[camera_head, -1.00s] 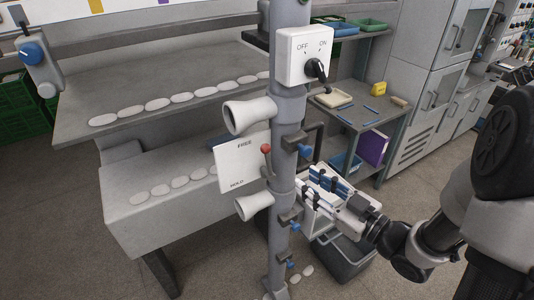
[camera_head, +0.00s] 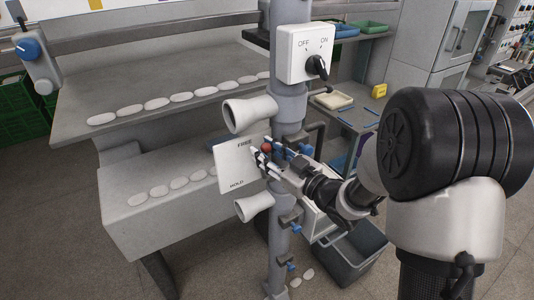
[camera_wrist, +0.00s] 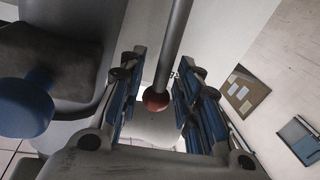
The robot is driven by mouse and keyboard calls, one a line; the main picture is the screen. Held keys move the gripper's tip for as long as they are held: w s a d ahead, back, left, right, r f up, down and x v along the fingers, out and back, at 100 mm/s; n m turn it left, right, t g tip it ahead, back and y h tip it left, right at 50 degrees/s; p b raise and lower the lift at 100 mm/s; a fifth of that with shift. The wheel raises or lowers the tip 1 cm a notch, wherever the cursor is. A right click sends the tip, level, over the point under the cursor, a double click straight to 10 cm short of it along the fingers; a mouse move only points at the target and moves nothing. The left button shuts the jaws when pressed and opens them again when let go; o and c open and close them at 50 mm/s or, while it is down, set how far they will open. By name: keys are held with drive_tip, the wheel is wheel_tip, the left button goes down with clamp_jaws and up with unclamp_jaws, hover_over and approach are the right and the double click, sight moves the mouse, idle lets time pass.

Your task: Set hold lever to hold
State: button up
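The hold lever is a grey rod (camera_wrist: 175,45) with a red ball knob (camera_head: 267,147). It sits beside a white plate (camera_head: 232,172) marked FREE at the top and HOLD at the bottom, on the grey column. The knob is at the height of the FREE label. My gripper (camera_head: 266,154) is at the knob, coming from the right. In the wrist view the red knob (camera_wrist: 155,99) lies between the two blue-padded fingers of my gripper (camera_wrist: 160,85). The fingers are open, with a gap on both sides of the knob. My gripper hides most of the rod in the head view.
A white OFF/ON switch box (camera_head: 305,54) is above on the column. Pale funnels (camera_head: 249,113) stick out left of the column, above and below the plate. Blue-knobbed clamps (camera_head: 291,224) sit lower down. A grey bin (camera_head: 352,257) stands on the floor at right.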

clamp_jaws()
idle(0.3)
idle(0.3)
